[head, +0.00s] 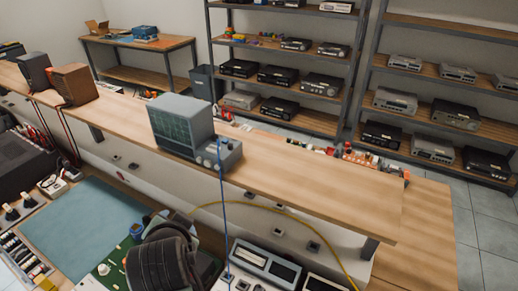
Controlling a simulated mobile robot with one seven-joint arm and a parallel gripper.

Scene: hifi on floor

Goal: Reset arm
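The task names no object apart from my arm. I see no gripper fingers in the head view, so whether my gripper is open or holds anything is hidden from me. A dark, rounded, padded shape (162,262) sits at the bottom edge, left of centre, over the workbench. I cannot tell for sure what it is.
A raised wooden shelf (320,185) crosses the workbench, bearing a grey oscilloscope-like instrument (183,122) and speaker-like boxes (74,84). Below lie a teal mat (85,228) and bench instruments (262,268). Blue and yellow cables hang there. Metal racks (350,75) stand behind, beyond open floor.

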